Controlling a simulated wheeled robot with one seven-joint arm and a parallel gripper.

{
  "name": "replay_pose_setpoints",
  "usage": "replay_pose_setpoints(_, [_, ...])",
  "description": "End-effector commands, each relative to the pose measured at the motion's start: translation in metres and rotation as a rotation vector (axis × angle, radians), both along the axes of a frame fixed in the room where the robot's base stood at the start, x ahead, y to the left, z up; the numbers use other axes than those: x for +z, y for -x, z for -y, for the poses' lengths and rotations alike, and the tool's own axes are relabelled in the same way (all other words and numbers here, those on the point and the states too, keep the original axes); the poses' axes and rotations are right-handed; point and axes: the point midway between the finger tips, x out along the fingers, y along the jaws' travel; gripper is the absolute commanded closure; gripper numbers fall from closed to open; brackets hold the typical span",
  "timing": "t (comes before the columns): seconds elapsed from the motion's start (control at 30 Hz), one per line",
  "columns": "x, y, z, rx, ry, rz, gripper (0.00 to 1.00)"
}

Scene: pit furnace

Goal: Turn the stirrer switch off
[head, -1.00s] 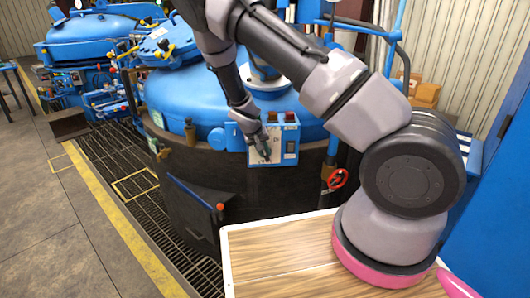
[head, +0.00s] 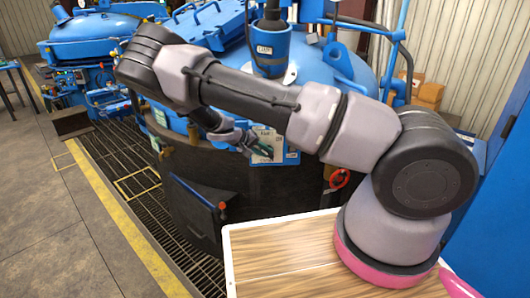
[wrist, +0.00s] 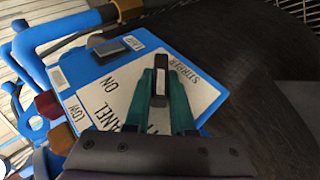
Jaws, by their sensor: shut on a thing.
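The stirrer switch (wrist: 159,60), a dark upright lever, stands between my teal fingertips beside the "STIRRER" lettering. My gripper (wrist: 160,88) is shut on it; it also shows at the panel in the head view (head: 249,146). The lever's base is hidden by the fingers, so I cannot read its position.
Another dark control (wrist: 118,48) sits in the panel near a small label. Brown and red knobs (wrist: 50,104) stick out at the panel's edge. A red handwheel (head: 340,179) is right of the panel. A wooden-topped surface (head: 275,255) lies in front, beside floor grating.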

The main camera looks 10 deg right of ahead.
Motion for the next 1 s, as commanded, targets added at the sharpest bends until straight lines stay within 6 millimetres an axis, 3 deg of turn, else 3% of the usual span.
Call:
replay_pose_setpoints(0.27, [-0.001, 0.001, 0.000, -0.001, 0.000, -0.002, 1.00])
replay_pose_setpoints(0.3, [-0.001, 0.001, 0.000, -0.001, 0.000, -0.002, 0.66])
replay_pose_setpoints(0.37, [-0.001, 0.001, 0.000, -0.001, 0.000, -0.002, 0.47])
replay_pose_setpoints(0.73, [0.002, 0.001, -0.003, 0.000, -0.001, 0.000, 0.47])
replay_pose_setpoints(1.0, [0.031, 0.014, -0.036, 0.003, -0.003, 0.000, 0.47])
